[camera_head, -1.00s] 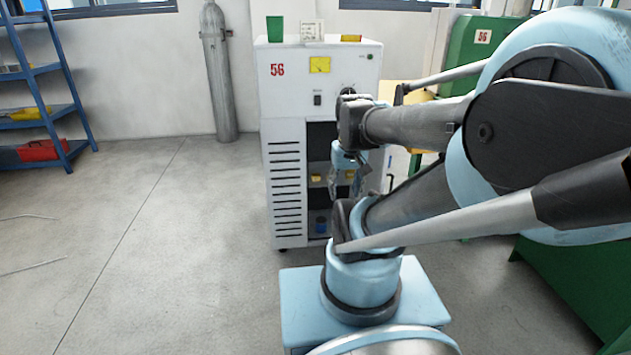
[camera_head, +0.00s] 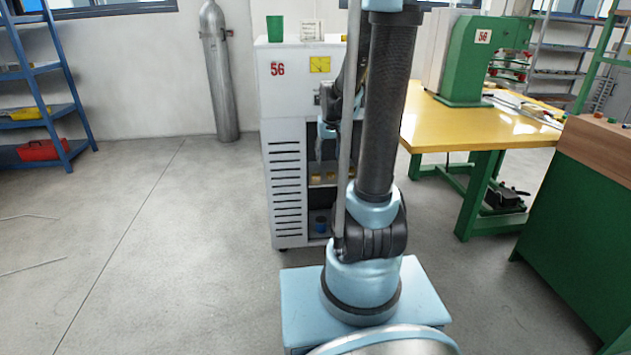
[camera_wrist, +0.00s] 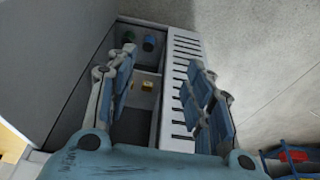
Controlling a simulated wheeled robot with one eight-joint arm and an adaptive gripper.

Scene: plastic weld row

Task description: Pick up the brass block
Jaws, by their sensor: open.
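A small brass-coloured block (camera_wrist: 147,86) sits on a shelf inside the open-fronted white cabinet (camera_wrist: 174,115) in the wrist view. Brass-yellow items also show on that middle shelf in the head view (camera_head: 318,177), partly hidden by my arm; I cannot tell which is the task's block. My gripper (camera_wrist: 160,67) is open, its two blue-grey fingers apart with nothing between them. The brass-coloured block lies beyond the fingers. In the head view my gripper (camera_head: 326,143) is in front of the cabinet opening, mostly hidden by my arm.
A yellow-topped table (camera_head: 480,127) stands to the right, a gas cylinder (camera_head: 219,75) to the left.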

